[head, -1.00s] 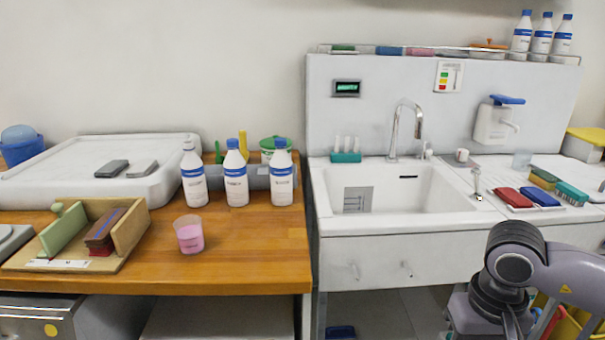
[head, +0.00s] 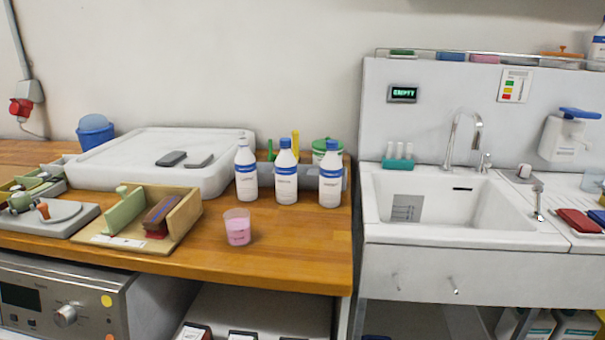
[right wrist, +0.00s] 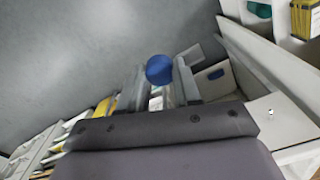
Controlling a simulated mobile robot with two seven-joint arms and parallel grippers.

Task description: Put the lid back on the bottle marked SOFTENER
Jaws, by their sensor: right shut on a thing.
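Three white bottles with blue bands stand in a row on the wooden worktop in the head view. The left bottle (head: 246,172) shows a bare white neck with no blue lid. The middle bottle (head: 286,173) and right bottle (head: 330,176) wear blue lids. Their label print is too small to read. In the right wrist view, my right gripper (right wrist: 161,84) is shut on a round blue lid (right wrist: 159,68), held over a grey floor and away from the bottles. Neither gripper shows in the head view.
A cup of pink liquid (head: 237,228) stands in front of the bottles. A wooden holder (head: 180,225) and a white tray (head: 210,178) lie to the left. Green and yellow things are close behind the bottles. The sink (head: 470,212) is to the right. The worktop's front right is clear.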

